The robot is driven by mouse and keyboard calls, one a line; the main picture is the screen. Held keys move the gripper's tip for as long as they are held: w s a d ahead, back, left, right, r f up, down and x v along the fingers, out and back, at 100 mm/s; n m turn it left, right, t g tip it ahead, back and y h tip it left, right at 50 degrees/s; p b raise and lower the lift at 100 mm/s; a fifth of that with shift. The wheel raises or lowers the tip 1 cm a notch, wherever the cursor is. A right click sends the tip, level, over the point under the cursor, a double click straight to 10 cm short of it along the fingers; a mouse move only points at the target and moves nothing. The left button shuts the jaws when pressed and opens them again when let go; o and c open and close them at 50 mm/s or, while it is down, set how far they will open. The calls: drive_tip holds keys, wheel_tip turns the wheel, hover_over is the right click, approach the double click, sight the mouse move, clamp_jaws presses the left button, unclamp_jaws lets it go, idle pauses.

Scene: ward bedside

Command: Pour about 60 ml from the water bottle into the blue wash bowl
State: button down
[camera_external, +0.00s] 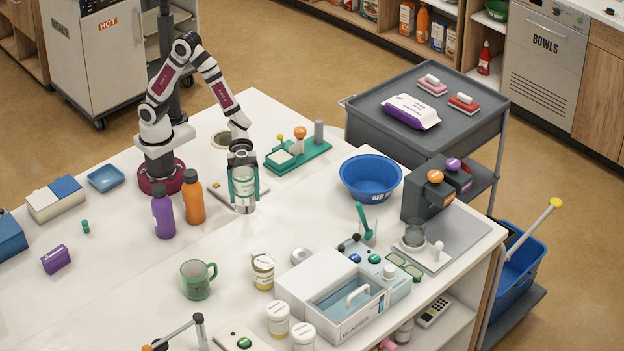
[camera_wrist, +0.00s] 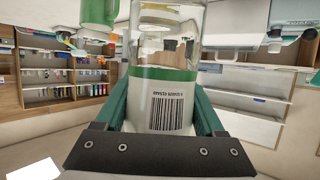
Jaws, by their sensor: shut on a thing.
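The water bottle (camera_external: 244,203) is clear, with a white and green label. My gripper (camera_external: 244,184) is shut around it, with a teal finger on each side. The wrist view shows the bottle (camera_wrist: 165,75) close up between the fingers (camera_wrist: 161,115), its barcode facing the camera. The bottle looks about upright; I cannot tell whether its base touches the table. The blue wash bowl (camera_external: 371,193) stands on the table to the right of my gripper, apart from it. No water is visible in the bowl.
A green tray (camera_external: 312,154) with small items lies behind, between gripper and bowl. Purple (camera_external: 163,213) and orange (camera_external: 194,200) bottles stand left of my gripper. Tabletop between gripper and bowl is clear.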

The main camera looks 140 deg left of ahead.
drive_tip(key=shift+w+a, duration=0.1)
drive_tip(key=w+a+n+t+y, duration=0.15)
drive_tip(key=w+a, duration=0.25)
drive_tip(key=a, duration=0.8)
drive_tip(key=w+a+n+t+y, duration=0.1)
drive_tip(key=w+a+n+y, duration=0.2)
drive_tip(key=a, duration=0.9)
drive_tip(key=s+a+f+n+y, duration=0.1)
drive_tip(key=s+a+n+y, duration=0.1)
drive_tip(key=a, duration=1.1)
drive_tip(key=s+a+f+n+y, duration=0.1)
drive_tip(key=s+a+n+y, duration=0.1)
drive_tip(key=a, duration=1)
drive_tip(key=shift+s+a+y, duration=0.4)
drive_tip(key=shift+s+y, duration=0.45)
drive_tip(key=shift+s, duration=0.15)
drive_tip(key=shift+g, duration=0.35)
